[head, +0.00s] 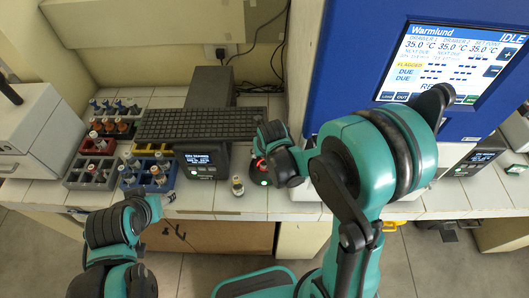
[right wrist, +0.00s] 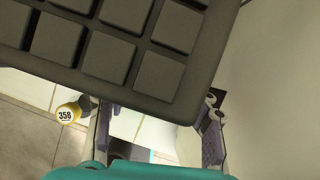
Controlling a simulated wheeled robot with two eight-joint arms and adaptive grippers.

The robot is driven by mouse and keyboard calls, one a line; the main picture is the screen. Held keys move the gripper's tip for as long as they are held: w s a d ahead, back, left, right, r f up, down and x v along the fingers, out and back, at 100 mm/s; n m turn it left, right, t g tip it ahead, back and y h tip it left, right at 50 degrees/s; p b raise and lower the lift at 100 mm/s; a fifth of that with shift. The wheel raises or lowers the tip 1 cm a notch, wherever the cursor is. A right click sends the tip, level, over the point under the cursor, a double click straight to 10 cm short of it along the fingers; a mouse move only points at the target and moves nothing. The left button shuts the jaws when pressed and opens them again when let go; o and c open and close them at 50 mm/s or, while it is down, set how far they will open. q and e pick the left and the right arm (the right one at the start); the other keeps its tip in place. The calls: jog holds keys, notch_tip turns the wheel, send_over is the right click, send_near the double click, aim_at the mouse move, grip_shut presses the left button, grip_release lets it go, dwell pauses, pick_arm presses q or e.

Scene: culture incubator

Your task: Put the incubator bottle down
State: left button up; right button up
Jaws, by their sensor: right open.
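A small bottle (head: 237,186) with a pale yellow top stands upright on the tiled bench near its front edge, apart from both grippers. In the right wrist view a yellow-rimmed cap marked 358 (right wrist: 68,115) shows left of my fingers. My right gripper (right wrist: 157,130) is open, with nothing seen between its fingers and the keyboard close in front. In the head view the right arm's wrist mostly hides that gripper. My left gripper (head: 164,200) is low at the bench's front edge, left of the bottle; its opening is unclear.
A dark keyboard (head: 200,123) lies behind a small screen device (head: 203,160). Racks with several bottles (head: 95,170) stand at left. The blue incubator (head: 350,60) stands at right, its screen showing IDLE. Little bench is free around the bottle.

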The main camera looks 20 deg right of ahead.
jog(key=p+v, duration=0.2)
jog(key=v, duration=0.8)
jog(key=shift+s+r+p, duration=0.2)
jog(key=shift+r+p, duration=0.1)
jog(key=shift+p, duration=0.05)
